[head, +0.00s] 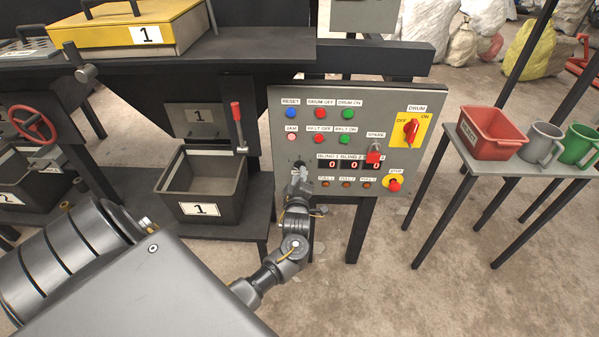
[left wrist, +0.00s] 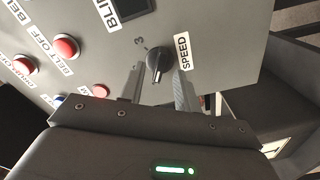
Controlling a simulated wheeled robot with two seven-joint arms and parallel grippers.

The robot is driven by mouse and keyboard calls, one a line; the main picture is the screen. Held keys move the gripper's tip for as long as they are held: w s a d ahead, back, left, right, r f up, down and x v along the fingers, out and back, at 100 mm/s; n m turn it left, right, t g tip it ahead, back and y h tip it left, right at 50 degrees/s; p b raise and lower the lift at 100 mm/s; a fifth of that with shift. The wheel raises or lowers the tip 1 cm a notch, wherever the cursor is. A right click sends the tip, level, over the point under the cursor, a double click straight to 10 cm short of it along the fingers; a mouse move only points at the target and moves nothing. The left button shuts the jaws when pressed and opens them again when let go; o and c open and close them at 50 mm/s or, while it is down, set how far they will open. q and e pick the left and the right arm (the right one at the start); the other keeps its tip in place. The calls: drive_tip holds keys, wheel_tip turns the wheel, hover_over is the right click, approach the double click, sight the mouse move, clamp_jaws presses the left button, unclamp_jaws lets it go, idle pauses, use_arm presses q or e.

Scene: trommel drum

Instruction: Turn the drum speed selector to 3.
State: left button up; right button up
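The speed selector (left wrist: 158,64) is a black knob on the grey control panel (head: 262,112), beside a white SPEED label (left wrist: 183,52). A dial mark 3 (left wrist: 139,42) shows next to it; other marks and the exact pointer setting are not clear. My left gripper (left wrist: 158,88) is open, with one finger on each side of the knob's near edge and gaps visible to both. In the head view my left gripper (head: 301,178) is at the panel's lower left and mostly hides the selector. My right gripper is not in view.
Reset, drum and belt buttons (head: 320,112) sit above the selector. Red counters (head: 350,164), a stop button (head: 394,185) and a red drum switch (head: 411,128) lie to the right. A black bin (head: 205,208) stands left; a side table (head: 470,160) holds mugs.

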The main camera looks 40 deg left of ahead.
use_arm(q)
drive_tip(key=shift+x, duration=1.15)
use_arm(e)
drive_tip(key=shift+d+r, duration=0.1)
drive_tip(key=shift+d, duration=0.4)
use_arm(q)
clamp_jaws()
